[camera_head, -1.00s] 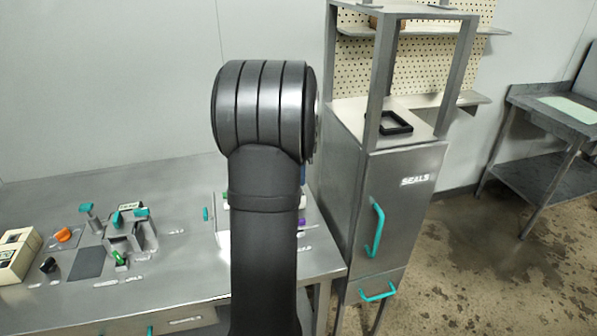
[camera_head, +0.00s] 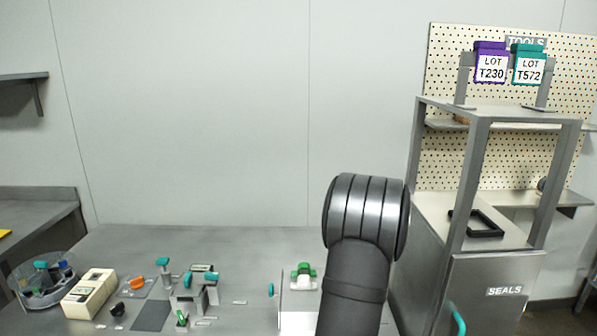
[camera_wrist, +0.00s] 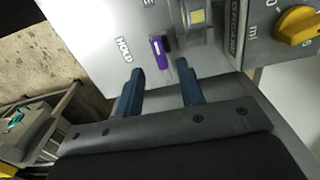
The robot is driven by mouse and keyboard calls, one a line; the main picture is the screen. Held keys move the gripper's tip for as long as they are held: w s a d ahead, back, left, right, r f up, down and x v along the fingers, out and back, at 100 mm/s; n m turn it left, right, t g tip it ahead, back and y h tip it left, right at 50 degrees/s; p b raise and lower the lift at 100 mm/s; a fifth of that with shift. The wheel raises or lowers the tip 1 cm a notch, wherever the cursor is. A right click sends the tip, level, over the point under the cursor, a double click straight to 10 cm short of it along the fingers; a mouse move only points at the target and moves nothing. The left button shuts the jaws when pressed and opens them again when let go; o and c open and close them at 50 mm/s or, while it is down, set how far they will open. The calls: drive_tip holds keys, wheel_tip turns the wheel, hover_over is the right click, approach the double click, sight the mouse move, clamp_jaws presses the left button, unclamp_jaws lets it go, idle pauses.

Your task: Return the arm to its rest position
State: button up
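In the wrist view, my gripper (camera_wrist: 158,75) has its two blue fingers apart, with nothing held between them. In the head view, my dark arm rises at the lower middle right in front of the bench. My gripper itself does not show there.
The steel bench (camera_head: 240,250) carries a cream box (camera_head: 90,293), a small fixture with teal handles (camera_head: 190,290), and a green-topped part (camera_head: 303,275).

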drive_tip(key=shift+f, duration=2.25)
wheel_tip(320, 180, up, 17)
wheel_tip(320, 180, down, 17)
drive_tip(key=shift+f, duration=0.15)
drive_tip(key=n, duration=0.4)
drive_tip(key=shift+n, duration=0.4)
drive_tip(key=n, duration=0.5)
